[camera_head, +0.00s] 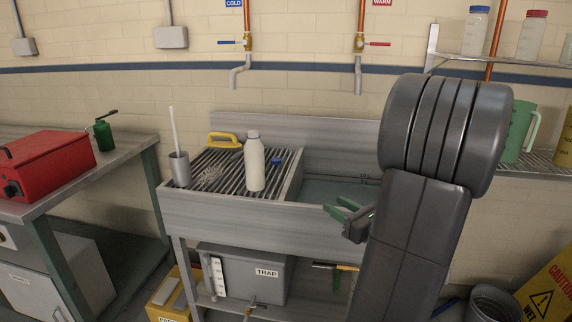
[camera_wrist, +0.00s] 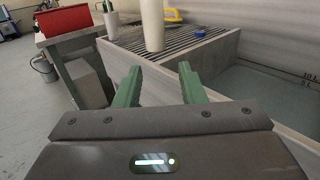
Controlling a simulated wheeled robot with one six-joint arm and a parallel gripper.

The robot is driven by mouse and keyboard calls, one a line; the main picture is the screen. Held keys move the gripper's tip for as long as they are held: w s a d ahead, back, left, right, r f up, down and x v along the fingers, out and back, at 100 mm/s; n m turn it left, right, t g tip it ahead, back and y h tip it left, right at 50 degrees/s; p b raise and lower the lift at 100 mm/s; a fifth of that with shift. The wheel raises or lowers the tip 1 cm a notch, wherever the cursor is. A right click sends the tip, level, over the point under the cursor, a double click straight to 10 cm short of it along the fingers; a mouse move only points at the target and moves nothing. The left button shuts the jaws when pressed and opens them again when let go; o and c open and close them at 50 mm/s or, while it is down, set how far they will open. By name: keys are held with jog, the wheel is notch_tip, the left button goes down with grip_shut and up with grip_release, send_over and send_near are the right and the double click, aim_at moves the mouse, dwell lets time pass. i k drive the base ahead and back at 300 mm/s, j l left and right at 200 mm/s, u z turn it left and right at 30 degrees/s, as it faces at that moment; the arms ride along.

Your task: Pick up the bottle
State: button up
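A white bottle with a grey cap (camera_head: 254,162) stands upright on the slatted drainboard of the sink unit in the head view. Its lower part shows in the wrist view (camera_wrist: 153,25), ahead of the fingers, with its top cut off by the frame. My gripper (camera_head: 338,209) is at the front right of the bottle, over the basin side of the sink unit. In the wrist view its two green fingers (camera_wrist: 156,82) are apart with nothing between them, and the bottle stands beyond them without contact.
On the drainboard (camera_head: 282,185) near the bottle are a blue cap (camera_head: 276,161), a yellow-handled brush (camera_head: 225,140) and a grey cup with a white rod (camera_head: 180,169). A raised rim surrounds the drainboard. A red toolbox (camera_head: 45,163) sits on the left bench.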

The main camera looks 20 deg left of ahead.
aim_at(254, 149)
jog(key=j+z, duration=0.45)
jog(key=j, duration=0.35)
jog(key=k+j+z, duration=0.1)
jog(key=j+z, duration=0.4)
jog(key=j, duration=0.3)
jog(key=k+j, duration=0.1)
jog(key=j, duration=0.8)
jog(key=k, duration=0.05)
